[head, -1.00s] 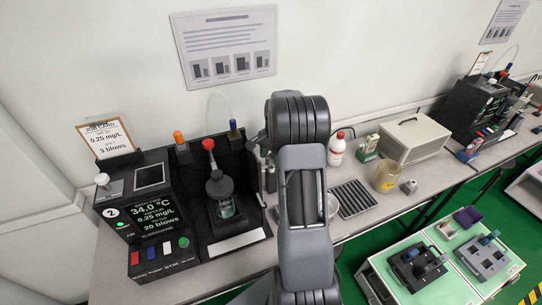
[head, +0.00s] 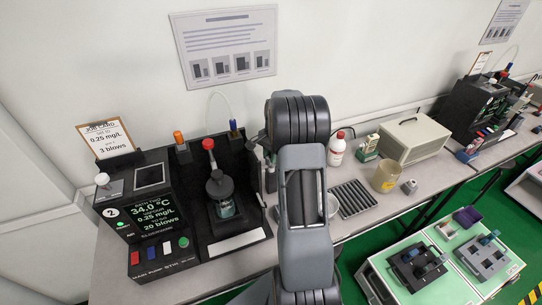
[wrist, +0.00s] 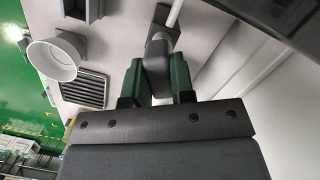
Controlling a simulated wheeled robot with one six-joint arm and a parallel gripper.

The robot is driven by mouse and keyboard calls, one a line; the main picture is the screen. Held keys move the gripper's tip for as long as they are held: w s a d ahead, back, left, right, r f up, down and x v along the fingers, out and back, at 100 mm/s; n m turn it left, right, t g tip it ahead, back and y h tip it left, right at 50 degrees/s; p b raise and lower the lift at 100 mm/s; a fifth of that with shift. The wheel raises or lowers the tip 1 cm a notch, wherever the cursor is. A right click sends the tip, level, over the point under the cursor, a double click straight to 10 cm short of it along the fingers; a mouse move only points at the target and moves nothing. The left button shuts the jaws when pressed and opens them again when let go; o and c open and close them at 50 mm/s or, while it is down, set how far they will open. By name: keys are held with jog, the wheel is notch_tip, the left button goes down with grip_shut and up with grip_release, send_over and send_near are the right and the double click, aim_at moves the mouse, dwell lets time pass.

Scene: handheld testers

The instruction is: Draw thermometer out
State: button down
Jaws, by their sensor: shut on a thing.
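In the wrist view my gripper (wrist: 157,72) has its two dark green fingers shut on a dark grey block-shaped grip (wrist: 158,50). A pale rod (wrist: 174,14) runs from near this grip to the top edge of the view. I take the grip and rod to be the thermometer, but the far end is out of sight. In the head view my arm hides most of the gripper, just right of the black tester (head: 150,212). A dark jar with a red-topped fitting (head: 220,187) stands in the tester's bay.
Right of my arm are a black ribbed rack (head: 353,198), a red-capped white bottle (head: 337,148), a yellowish jar (head: 385,176) and a beige box (head: 414,140). A white cup-like funnel (wrist: 54,60) shows in the wrist view. A wall stands close behind the bench.

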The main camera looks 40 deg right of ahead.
jog(key=shift+r, duration=0.1)
jog(key=shift+r+p, duration=2.1)
jog(key=shift+r, duration=0.65)
jog(key=shift+a, duration=0.1)
